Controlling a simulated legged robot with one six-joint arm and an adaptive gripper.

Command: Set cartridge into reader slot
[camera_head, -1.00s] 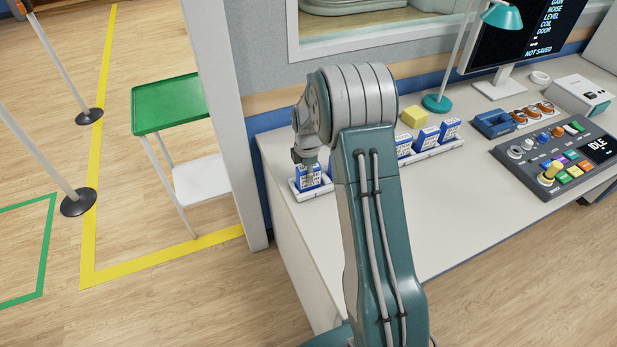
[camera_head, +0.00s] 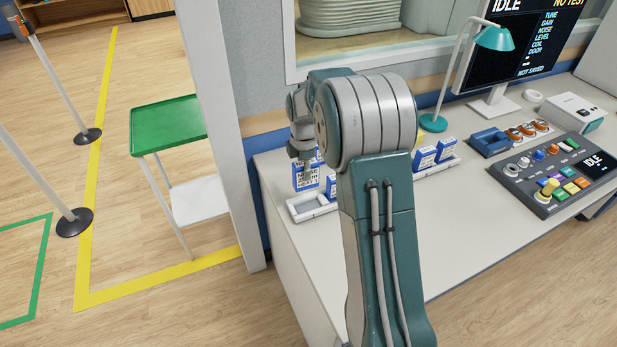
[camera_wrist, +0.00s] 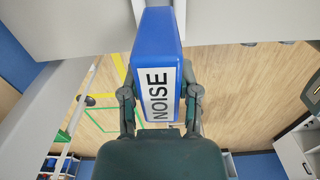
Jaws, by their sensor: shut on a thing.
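My gripper (camera_head: 303,158) is shut on a blue cartridge (camera_head: 306,177) with a white label. In the wrist view the cartridge (camera_wrist: 157,50) shows the word NOISE between the two fingers (camera_wrist: 160,100). In the head view the cartridge hangs upright just above the left end of a white rack (camera_head: 308,213), whose leftmost place is empty. A white box-like device (camera_head: 577,111) stands at the far right of the desk. I cannot tell for sure whether it is the reader, and no slot shows clearly.
More blue cartridges (camera_head: 424,158) stand in the rack, partly behind my arm. A teal lamp (camera_head: 434,122), a monitor (camera_head: 518,60), a blue tray (camera_head: 489,143) and a button console (camera_head: 560,172) stand further right. The desk front (camera_head: 450,225) is clear. A wall post (camera_head: 225,130) stands left.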

